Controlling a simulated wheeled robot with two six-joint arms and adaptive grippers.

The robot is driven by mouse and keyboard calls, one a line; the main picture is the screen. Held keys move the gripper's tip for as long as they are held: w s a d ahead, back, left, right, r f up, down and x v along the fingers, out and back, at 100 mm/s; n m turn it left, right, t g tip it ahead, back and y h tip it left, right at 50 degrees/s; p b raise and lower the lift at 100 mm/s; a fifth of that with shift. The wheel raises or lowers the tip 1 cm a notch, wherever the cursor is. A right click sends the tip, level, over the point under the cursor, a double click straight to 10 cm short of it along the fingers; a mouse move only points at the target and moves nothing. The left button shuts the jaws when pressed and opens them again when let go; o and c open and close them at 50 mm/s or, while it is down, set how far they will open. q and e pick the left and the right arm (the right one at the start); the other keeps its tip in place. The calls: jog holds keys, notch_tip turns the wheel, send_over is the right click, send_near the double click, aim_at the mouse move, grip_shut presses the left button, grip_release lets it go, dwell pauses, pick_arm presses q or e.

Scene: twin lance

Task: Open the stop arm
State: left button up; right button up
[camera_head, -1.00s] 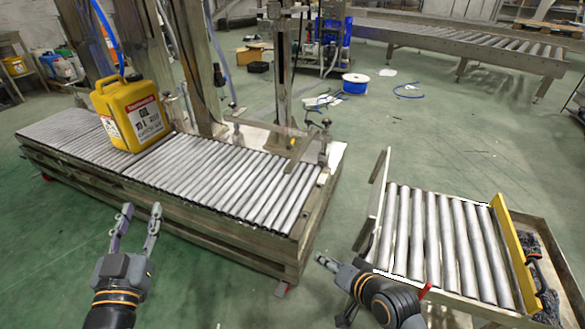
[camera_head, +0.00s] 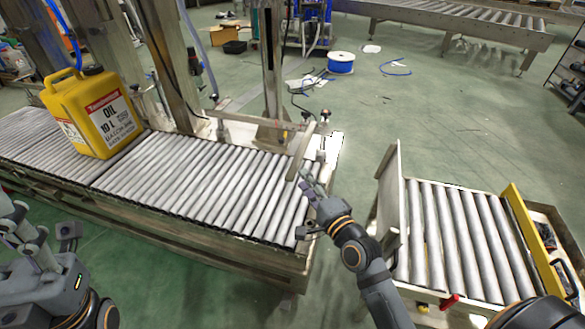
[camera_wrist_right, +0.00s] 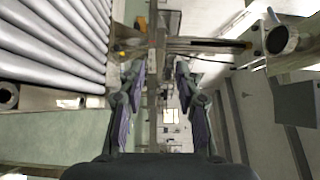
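The stop arm (camera_head: 301,152) is a flat metal bar at the right end of the roller conveyor, slanting across its last rollers. My right gripper (camera_head: 310,186) is at the near end of this bar in the head view. In the right wrist view its two fingers (camera_wrist_right: 160,112) are spread apart, with a narrow bar running between them; contact cannot be told. My left gripper (camera_head: 22,225) is at the lower left, in front of the conveyor and away from the stop arm; its fingers are partly cut off.
A yellow oil canister (camera_head: 93,112) stands on the conveyor (camera_head: 190,175), left of the stop arm. A roller cart (camera_head: 465,240) with an upright plate and yellow bar stands at the right, across a floor gap. A post rises behind the stop arm.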

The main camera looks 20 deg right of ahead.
aim_at(294, 166)
jog(key=w+b, duration=0.1)
jog(key=w, duration=0.2)
jog(key=w+a, duration=0.1)
jog(key=w, duration=0.2)
jog(key=shift+w+a+b, duration=0.15)
jog(key=shift+w+b, duration=0.25)
grip_shut()
